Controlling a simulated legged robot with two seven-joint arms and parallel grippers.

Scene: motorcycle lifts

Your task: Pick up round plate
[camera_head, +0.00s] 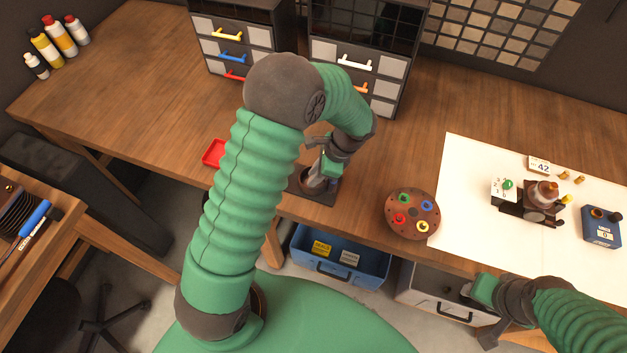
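A round brown plate (424,207) lies flat on the wooden workbench, left of the white sheet, near the front edge. Several coloured ring-like pieces in red, green, blue and yellow sit on it. My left gripper (322,178) points down over a small dark square base (318,197) to the left of the plate, apart from it. A metallic part shows at its fingertips, and I cannot tell whether the fingers hold it. My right gripper (478,299) is low at the right, in front of the bench edge and apart from the plate. Its finger opening is unclear.
A white sheet (470,190) carries a small brown mechanism (540,205) and a blue box (601,228). Drawer cabinets (235,45) stand at the back. A red tray (214,153) lies left. A blue drawer (340,260) sits below the bench edge.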

